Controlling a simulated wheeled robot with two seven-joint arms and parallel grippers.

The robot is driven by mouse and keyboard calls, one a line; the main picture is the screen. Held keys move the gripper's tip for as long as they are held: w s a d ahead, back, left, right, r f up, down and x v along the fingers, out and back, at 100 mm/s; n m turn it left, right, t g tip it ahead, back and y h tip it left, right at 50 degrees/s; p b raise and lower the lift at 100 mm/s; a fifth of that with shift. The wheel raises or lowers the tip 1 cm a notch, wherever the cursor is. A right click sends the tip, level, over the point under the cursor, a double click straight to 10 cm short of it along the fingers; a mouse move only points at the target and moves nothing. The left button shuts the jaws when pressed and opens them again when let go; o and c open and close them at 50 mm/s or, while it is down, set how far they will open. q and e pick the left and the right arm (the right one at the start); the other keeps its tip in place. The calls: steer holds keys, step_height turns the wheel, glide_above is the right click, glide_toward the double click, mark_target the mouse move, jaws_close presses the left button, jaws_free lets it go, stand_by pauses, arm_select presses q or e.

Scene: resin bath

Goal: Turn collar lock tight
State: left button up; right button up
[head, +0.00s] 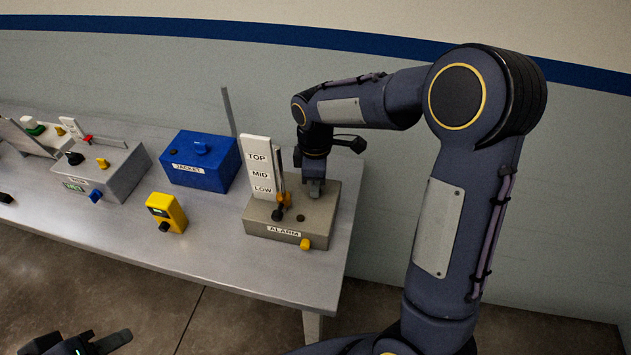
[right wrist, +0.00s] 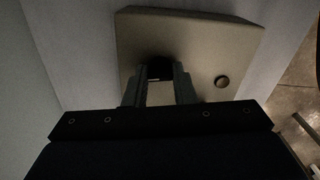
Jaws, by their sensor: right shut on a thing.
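The alarm box (head: 330,205) is a beige-grey block labelled ALARM at the right end of the bench. A white scale plate marked TOP, MID and LOW (head: 257,165) stands on it beside a thin post with an orange piece (head: 285,200). My right gripper (head: 316,190) points down onto the box top, right of the post. In the right wrist view its fingers (right wrist: 160,85) are shut on a dark knob (right wrist: 160,68); I cannot tell if this is the collar lock. My left gripper (head: 75,345) is low at the bottom left, its fingers apart and empty.
A black knob (head: 278,215), a small dark button (head: 301,218) and a yellow knob (head: 305,244) are on the alarm box. A blue JACKET box (head: 200,160), a yellow device (head: 167,212) and a grey box (head: 110,172) stand to the left. The bench front (head: 230,272) is clear.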

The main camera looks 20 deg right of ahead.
steer(key=shift+m, duration=0.8)
steer(key=o, duration=1)
step_height(320, 180, up, 7)
steer(key=shift+r, duration=0.45)
